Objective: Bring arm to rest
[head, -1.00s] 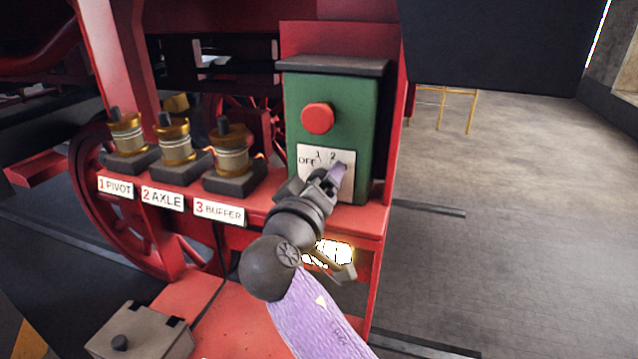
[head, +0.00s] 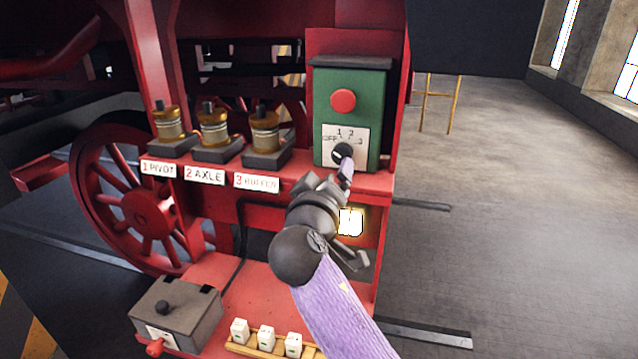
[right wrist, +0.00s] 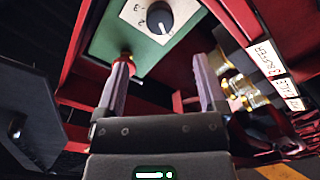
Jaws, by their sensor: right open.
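My right gripper (head: 340,180) is open and empty, just below and in front of the green control box (head: 360,90). In the right wrist view its two purple fingers (right wrist: 162,78) stand apart with nothing between them. The black rotary knob (head: 342,153) on the white dial plate (head: 358,136) lies beyond the fingertips, apart from them in the right wrist view. A red button (head: 343,100) sits above the plate. My left gripper is out of view.
Three brass oilers stand left of the box, above labels 1 pivot (head: 159,169), 2 axle (head: 205,176) and 3 buffer (head: 257,182). A grey box (head: 176,313) and a wooden rack (head: 260,348) with white blocks sit low on the red frame. The floor (head: 500,200) at right is mostly clear.

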